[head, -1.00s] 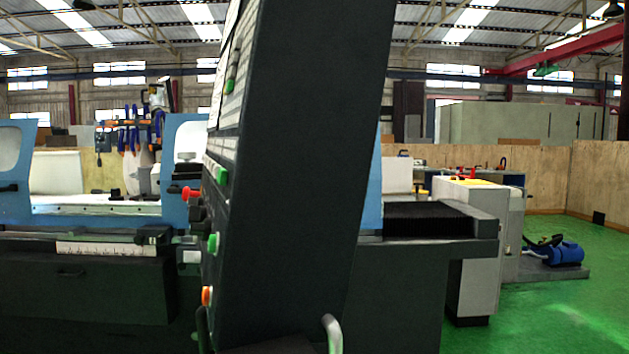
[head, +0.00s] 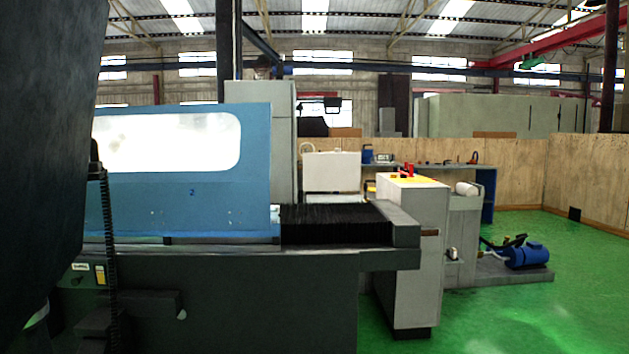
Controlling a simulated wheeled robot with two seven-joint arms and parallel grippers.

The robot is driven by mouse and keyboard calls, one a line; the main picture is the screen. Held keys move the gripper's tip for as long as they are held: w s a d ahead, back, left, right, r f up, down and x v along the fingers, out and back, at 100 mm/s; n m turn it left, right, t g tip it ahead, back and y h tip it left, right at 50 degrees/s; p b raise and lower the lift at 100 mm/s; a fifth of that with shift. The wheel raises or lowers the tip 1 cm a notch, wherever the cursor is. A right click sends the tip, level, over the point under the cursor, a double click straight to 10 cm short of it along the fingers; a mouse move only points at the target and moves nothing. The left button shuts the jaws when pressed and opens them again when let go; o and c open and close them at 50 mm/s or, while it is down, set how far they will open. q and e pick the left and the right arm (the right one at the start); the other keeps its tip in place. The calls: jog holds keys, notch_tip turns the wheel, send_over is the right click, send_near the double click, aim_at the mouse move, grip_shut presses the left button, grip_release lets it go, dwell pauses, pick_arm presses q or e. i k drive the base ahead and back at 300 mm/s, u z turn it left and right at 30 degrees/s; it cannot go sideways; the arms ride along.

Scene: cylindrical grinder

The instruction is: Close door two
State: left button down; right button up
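Door two is a blue panel (head: 235,200) with a large bright window (head: 170,142) and a small "2" below it. It stands upright on the dark grinder bed (head: 240,290), left of centre in the head view. Its right edge shows near a black ribbed cover. Its left edge is at or behind a large dark control panel, so I cannot tell how far the door stands open. No handle can be made out on the part I see. Neither of my grippers is in view.
The dark control panel (head: 40,130) fills the left side, close to me. The black ribbed cover (head: 335,222) juts right from the door. A grey cabinet (head: 412,250) and a blue vacuum-like unit (head: 527,256) stand right. Green floor is clear at the lower right.

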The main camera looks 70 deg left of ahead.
aim_at(159, 163)
jog(key=i, duration=0.15)
jog(key=u, duration=2)
jog(key=i, duration=2.5)
jog(key=u, duration=0.3)
